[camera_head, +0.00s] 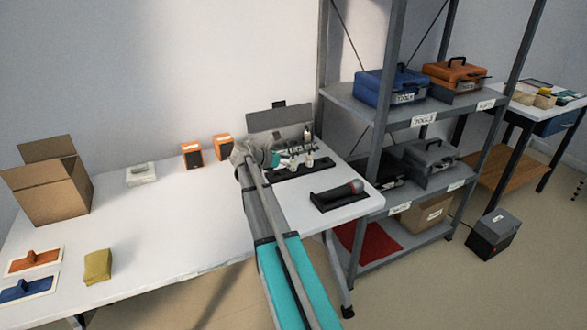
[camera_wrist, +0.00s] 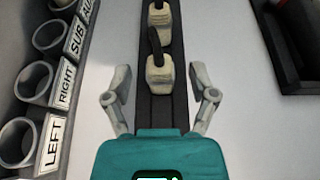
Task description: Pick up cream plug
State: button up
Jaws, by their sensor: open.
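In the wrist view, a cream plug (camera_wrist: 161,80) with a black tip stands on a dark strip (camera_wrist: 162,113). A second cream plug (camera_wrist: 159,18) stands farther along the strip. My gripper (camera_wrist: 160,71) is open, with one finger on each side of the nearer plug and a visible gap on both sides. I cannot tell its height above the strip. In the head view, my gripper (camera_head: 273,158) is at the strip (camera_head: 300,171) on the white table, and my arm partly hides this area. A small light plug (camera_head: 310,160) shows at the strip there.
A grey panel with round sockets labelled LEFT (camera_wrist: 50,144), RIGHT (camera_wrist: 64,84) and SUB lies left of the strip. A black tray (camera_head: 325,202) holding a microphone-like object (camera_head: 355,187) is nearer the table edge. Orange speakers (camera_head: 191,155) stand left of my arm.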

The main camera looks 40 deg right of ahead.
jog(key=shift+x, duration=0.95)
grip_shut()
